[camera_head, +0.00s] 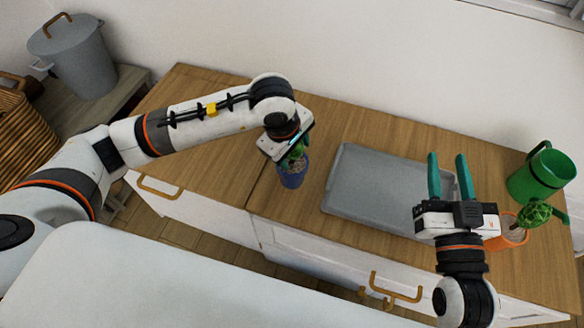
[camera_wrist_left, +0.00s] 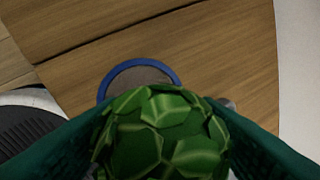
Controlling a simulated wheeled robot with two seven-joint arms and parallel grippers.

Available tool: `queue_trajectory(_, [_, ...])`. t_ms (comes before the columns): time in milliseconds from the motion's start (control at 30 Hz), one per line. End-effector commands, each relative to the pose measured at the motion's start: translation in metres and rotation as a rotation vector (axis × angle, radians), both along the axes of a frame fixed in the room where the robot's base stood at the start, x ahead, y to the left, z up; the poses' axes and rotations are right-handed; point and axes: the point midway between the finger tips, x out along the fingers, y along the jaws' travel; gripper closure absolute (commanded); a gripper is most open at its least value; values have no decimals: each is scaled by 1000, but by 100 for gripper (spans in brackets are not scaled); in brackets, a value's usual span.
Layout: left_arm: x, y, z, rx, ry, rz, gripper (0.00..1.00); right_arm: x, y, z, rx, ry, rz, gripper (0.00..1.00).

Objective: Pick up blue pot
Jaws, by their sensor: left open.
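The blue pot (camera_head: 292,174) stands on the wooden cabinet top, left of the grey tray, with a green plant in it. In the left wrist view its blue rim (camera_wrist_left: 172,76) shows behind the round green plant (camera_wrist_left: 165,135). My left gripper (camera_head: 293,150) is directly over the pot, pointing down, with its green fingers on both sides of the plant; it is open. In the head view its fingers are mostly hidden behind its body. My right gripper (camera_head: 449,176) is open and empty, above the grey tray's right part, its two green fingers apart.
The grey tray (camera_head: 365,185) lies empty at the middle of the cabinet top (camera_head: 215,110). At the right are a green watering can (camera_head: 540,174) and an orange pot (camera_head: 513,232) with a plant, close to my right gripper. A grey lidded bin (camera_head: 80,62) stands at the far left.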

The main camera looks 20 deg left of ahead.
Motion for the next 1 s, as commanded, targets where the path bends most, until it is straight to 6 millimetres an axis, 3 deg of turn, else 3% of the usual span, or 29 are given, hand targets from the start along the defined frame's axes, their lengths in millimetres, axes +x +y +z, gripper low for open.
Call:
queue_trajectory(233, [0,0,0,0,0,0,47,0,0,1,1,-4,0,64])
queue_trajectory(567, [0,0,0,0,0,0,100,0,0,1,1,-3,0,64])
queue_trajectory(900, [1,0,4,-1,-3,-1,100,0,0,1,0,2,0,64])
queue_trajectory(1000, [1,0,13,-1,-5,-1,100,1,-1,-8,-16,62,-3,64])
